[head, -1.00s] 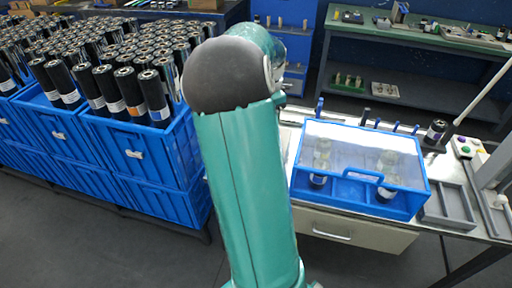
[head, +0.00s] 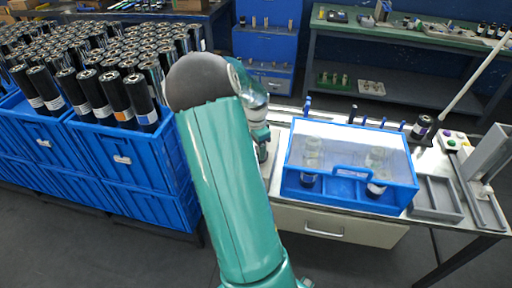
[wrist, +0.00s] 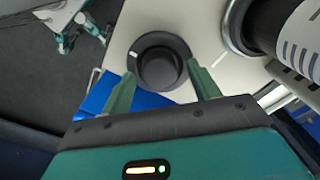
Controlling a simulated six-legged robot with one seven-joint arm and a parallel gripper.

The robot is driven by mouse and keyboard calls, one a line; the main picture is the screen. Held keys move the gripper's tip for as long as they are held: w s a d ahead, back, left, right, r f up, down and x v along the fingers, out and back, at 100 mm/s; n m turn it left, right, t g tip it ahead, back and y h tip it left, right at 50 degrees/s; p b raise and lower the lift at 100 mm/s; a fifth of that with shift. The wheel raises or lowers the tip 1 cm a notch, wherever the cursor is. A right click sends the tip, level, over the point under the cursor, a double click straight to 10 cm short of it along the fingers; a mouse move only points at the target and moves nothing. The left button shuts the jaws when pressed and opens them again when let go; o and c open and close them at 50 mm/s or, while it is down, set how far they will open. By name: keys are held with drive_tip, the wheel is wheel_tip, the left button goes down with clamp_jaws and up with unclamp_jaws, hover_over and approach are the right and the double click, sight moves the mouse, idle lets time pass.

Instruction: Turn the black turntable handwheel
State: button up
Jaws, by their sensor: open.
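The black handwheel (wrist: 160,62) is a round black knob with a wider rim and a short white mark at its upper left, set on a cream surface (wrist: 196,22) in the wrist view. My gripper (wrist: 160,70) is open, with one green finger at the wheel's lower left and the other at its lower right. The wheel lies between and just beyond the fingertips. I cannot tell whether they touch it or how far above it they are. In the head view my arm hides the wheel and most of the gripper.
A large black roll with a white label (wrist: 300,40) stands close right of the wheel in the wrist view. In the head view, a blue clear-topped cover (head: 350,168) stands on the bench. Blue crates (head: 150,165) of black rolls stand left of my arm.

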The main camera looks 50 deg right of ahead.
drive_tip(key=shift+f, duration=0.2)
drive_tip(key=c, duration=1)
drive_tip(key=shift+n, duration=0.3)
drive_tip(key=n, duration=1)
